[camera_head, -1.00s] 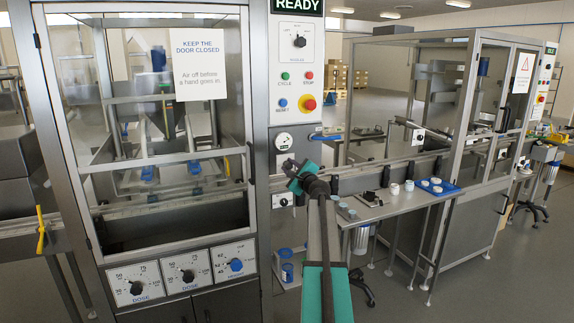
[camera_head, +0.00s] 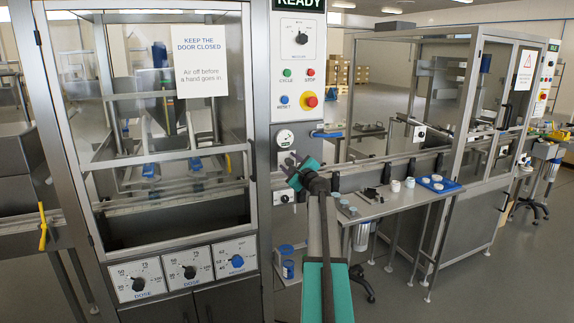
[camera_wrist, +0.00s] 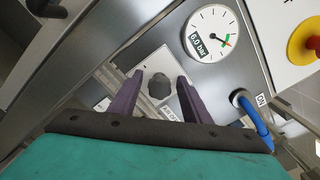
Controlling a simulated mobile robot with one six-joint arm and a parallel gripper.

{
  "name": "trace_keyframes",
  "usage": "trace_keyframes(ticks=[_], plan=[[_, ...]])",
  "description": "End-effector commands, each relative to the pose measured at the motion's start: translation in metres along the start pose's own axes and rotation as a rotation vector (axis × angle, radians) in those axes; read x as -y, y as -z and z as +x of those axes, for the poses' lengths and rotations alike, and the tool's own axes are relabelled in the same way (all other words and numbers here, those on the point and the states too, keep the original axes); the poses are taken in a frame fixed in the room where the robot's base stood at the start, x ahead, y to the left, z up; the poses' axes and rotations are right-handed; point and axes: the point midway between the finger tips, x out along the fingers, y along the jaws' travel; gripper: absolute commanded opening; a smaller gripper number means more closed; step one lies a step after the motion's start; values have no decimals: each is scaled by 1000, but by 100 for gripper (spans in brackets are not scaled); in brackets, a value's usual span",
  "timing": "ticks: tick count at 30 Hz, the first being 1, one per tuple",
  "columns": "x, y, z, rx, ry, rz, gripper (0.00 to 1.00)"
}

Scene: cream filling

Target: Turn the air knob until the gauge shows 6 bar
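The air knob (camera_wrist: 159,86) is a dark round knob on a pale plate in the middle of the wrist view. My gripper (camera_wrist: 160,77) is open around it, one purple finger on each side, with a visible gap on both sides. The gauge (camera_wrist: 213,36) is a round white dial up and to the right of the knob. In the head view the gauge (camera_head: 285,138) is just above my gripper (camera_head: 291,164), which hides part of the panel.
A blue valve handle (camera_wrist: 256,122) marked ON sits right of the knob. The red emergency stop (camera_head: 310,100) is above the gauge. A dark knob on a pale plate (camera_head: 284,197) shows below my gripper. The glazed door (camera_head: 150,130) is at left, a narrow table (camera_head: 375,208) at right.

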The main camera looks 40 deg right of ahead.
Motion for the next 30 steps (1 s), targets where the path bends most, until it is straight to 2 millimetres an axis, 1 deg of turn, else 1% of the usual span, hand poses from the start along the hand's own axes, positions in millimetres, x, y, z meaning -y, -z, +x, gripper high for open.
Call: trace_keyframes(ticks=[8, 14, 20, 30], plan=[[-1, 2, -2, -2, -1, -1, 44], [-2, 2, -12, -2, -1, -1, 44], [-2, 2, -30, -2, -1, -1, 44], [-3, 2, -65, -2, -1, -1, 44]])
